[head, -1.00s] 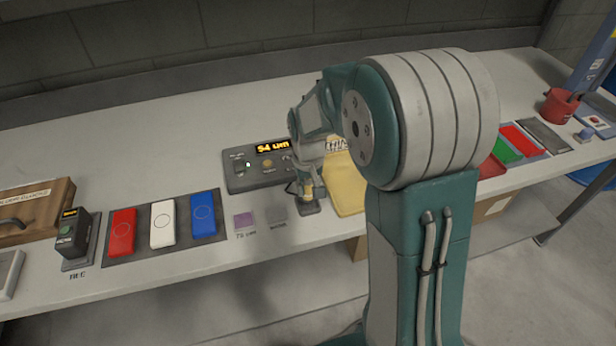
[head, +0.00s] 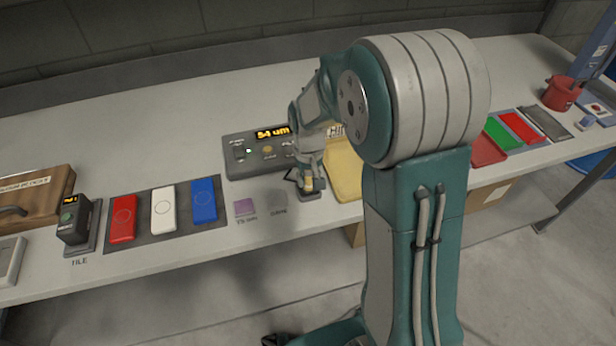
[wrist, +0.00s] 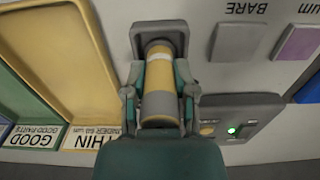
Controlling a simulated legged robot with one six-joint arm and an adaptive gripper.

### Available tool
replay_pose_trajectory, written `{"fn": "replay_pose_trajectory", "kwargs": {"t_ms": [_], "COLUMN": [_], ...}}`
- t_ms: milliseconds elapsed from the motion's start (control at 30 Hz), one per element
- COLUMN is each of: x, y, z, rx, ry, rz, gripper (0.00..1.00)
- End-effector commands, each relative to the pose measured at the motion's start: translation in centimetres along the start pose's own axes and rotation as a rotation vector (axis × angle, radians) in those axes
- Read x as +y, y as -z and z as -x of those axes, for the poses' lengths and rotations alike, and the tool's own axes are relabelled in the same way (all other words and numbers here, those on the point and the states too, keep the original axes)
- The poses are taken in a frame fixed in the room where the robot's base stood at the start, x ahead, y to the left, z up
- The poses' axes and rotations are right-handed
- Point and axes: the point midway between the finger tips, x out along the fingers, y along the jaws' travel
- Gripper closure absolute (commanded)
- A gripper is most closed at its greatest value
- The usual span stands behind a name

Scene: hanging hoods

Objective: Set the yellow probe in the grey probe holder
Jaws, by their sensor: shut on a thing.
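The yellow probe (wrist: 158,75), banded in yellow and grey, is held between the two fingers of my gripper (wrist: 160,90) in the wrist view. In the head view my gripper (head: 309,178) points down at the bench, with the probe (head: 309,184) low between its fingers. The grey probe holder (head: 310,196) is a small block on the bench at the probe's lower end; it also shows in the wrist view (wrist: 143,28). The probe's tip appears at or in the holder, but the seat is hidden, so I cannot tell how deep it sits.
The gauge box (head: 238,160) with a lit display stands behind the holder. A yellow tray (head: 345,178) lies close to its right. Purple (head: 244,207) and grey (head: 273,200) squares lie to its left, then a mat with blue (head: 204,200), white and red tiles.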

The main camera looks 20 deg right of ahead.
Motion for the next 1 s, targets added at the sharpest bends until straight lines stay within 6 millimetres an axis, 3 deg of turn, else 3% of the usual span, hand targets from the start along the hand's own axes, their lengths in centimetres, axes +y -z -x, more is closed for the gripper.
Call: {"fn": "replay_pose_trajectory", "kwargs": {"t_ms": [533, 567, 633, 1000], "x": [-0.01, -0.01, -0.01, -0.01], "y": [-0.01, -0.01, 0.00, -0.01], "z": [-0.98, -0.97, -0.95, -0.93], "rx": [-0.001, -0.001, -0.001, -0.001], "ry": [0.000, 0.000, 0.000, 0.000], "rz": [0.000, 0.000, 0.000, 0.000], "gripper": [1.00, 0.55, 0.24, 0.24]}}
